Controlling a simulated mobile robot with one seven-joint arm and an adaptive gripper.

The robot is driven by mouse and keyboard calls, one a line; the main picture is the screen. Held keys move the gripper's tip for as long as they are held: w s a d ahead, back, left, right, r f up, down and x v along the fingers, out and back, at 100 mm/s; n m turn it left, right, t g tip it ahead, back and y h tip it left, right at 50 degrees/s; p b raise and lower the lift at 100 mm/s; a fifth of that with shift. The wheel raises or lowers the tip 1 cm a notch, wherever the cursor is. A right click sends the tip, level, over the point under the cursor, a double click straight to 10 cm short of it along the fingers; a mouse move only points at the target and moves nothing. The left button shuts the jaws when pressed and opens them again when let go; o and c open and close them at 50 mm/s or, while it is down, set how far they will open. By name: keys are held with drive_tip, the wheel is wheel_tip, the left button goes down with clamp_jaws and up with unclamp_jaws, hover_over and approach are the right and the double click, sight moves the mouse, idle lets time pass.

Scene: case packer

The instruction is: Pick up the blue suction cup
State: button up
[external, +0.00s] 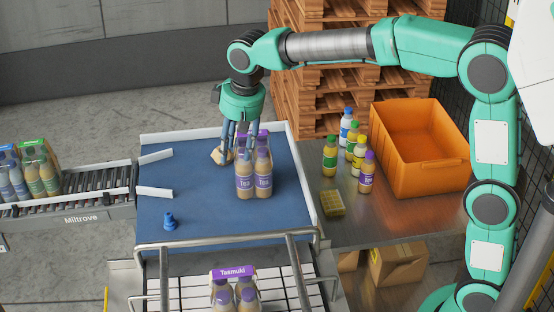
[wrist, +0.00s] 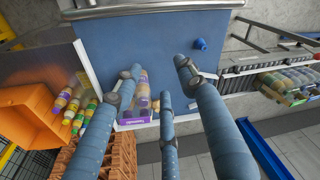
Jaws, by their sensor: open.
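The blue suction cup (external: 169,221) stands on the blue table surface (external: 215,215), near its front left. In the wrist view the suction cup (wrist: 201,43) is at the upper right, beyond the fingertips. My gripper (external: 230,154) has its fingers spread and pointing down over the back middle of the table, well behind and to the right of the suction cup. In the wrist view my gripper (wrist: 158,78) shows three spread blue fingers with nothing held between them.
A pack of purple-capped bottles (external: 254,180) stands beside my fingers, with a small tan piece (external: 217,156) close by. An orange crate (external: 420,150), loose bottles (external: 358,158) and a yellow tray (external: 332,203) are right. A roller conveyor (external: 80,187) joins at left. The table around the cup is clear.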

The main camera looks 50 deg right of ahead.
drive_tip(key=w+a+f+g+p, duration=0.1)
drive_tip(key=w+a+f+p, duration=0.15)
drive_tip(key=w, duration=0.35)
drive_tip(key=w+a+f+p, duration=0.1)
drive_tip(key=w+a+f, duration=0.15)
drive_tip(key=w, duration=0.35)
drive_tip(key=g+p, duration=0.1)
drive_tip(key=p, duration=0.2)
hover_over(171, 212)
wheel_tip(171, 212, down, 10)
drive_tip(key=r, duration=0.1)
drive_tip(key=shift+w+a+f+m, duration=0.1)
drive_tip(key=shift+a+f+m, duration=0.2)
drive_tip(key=shift+a+f, duration=0.05)
drive_tip(key=shift+f+p, duration=0.65)
drive_tip(key=shift+f, duration=3.65)
drive_tip(key=shift+d+f+p, duration=0.15)
drive_tip(key=shift+f+p, duration=0.25)
drive_tip(key=shift+f, duration=0.9)
drive_tip(key=shift+d+f+p, duration=0.1)
drive_tip(key=shift+f+p, duration=0.25)
drive_tip(key=shift+f, duration=0.95)
